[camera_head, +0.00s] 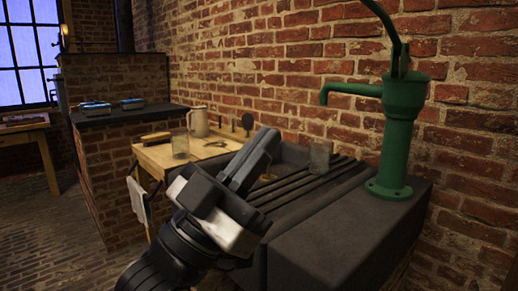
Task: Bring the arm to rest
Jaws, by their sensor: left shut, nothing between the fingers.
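My left gripper (262,143) shows in the head view, reaching in from the bottom left. Its dark fingers point up and to the right. They are together, with nothing between them. In the picture the gripper lies in front of the left end of the dark slatted sink top, and it hides part of it. I cannot tell how high it is above the sink. My right gripper is out of view.
A glass jar (180,144) stands on the wooden table (205,152), near a pale jug (199,122). Another glass jar (320,157) stands on the slats (300,182). A green pump (398,125) rises at right. Blue-topped items (95,108) lie on a brick counter. The floor at left is clear.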

